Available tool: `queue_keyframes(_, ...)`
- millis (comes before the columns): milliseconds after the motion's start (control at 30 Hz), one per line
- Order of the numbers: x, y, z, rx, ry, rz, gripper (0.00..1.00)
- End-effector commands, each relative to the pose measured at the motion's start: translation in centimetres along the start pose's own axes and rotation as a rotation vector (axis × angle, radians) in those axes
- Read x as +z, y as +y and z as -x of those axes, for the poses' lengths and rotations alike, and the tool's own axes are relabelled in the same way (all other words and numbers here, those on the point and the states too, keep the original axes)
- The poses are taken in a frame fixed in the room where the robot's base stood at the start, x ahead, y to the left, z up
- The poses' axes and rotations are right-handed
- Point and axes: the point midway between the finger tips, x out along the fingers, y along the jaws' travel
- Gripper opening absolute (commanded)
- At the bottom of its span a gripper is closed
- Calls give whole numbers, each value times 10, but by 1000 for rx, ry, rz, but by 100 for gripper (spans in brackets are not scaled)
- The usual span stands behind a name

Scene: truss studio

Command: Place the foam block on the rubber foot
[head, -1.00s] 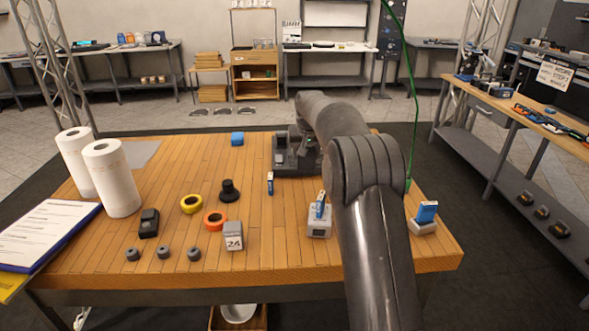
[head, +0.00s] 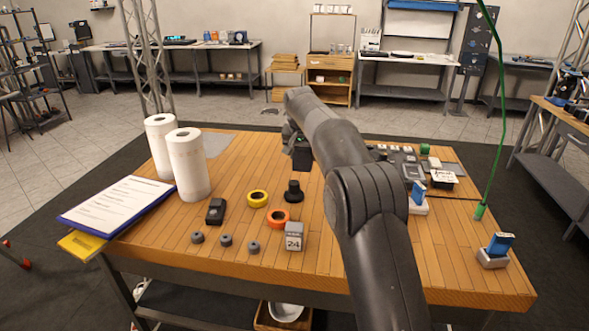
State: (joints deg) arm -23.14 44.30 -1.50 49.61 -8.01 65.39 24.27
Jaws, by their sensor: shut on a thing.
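My gripper (head: 302,156) is at the far side of the wooden table, near its back edge, at the end of my outstretched arm. It covers the spot where the blue foam block stood, and the block itself is hidden behind it. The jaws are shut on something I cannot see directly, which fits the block. Three small grey round rubber feet stand in a row near the front left: a left one (head: 197,237), a middle one (head: 226,240) and a right one (head: 253,247). All are apart from my gripper.
The wooden table (head: 330,266) also holds two paper rolls (head: 188,168), a clipboard (head: 117,207), yellow tape (head: 257,199), orange tape (head: 278,219), a black knob (head: 293,193) and a grey date block (head: 294,238). A green cable (head: 493,135) hangs at the right. The front middle is partly clear.

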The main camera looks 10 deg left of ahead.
Motion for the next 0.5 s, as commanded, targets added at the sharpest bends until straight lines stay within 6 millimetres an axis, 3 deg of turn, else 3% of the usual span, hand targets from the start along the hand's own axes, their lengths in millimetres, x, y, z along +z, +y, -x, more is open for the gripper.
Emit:
queue_keyframes(200, 1, -26, -17, 1, 1, 0, 32)
queue_keyframes(367, 5, -28, -26, 2, -1, 0, 32)
queue_keyframes(500, 13, -28, -45, 2, -1, 0, 32)
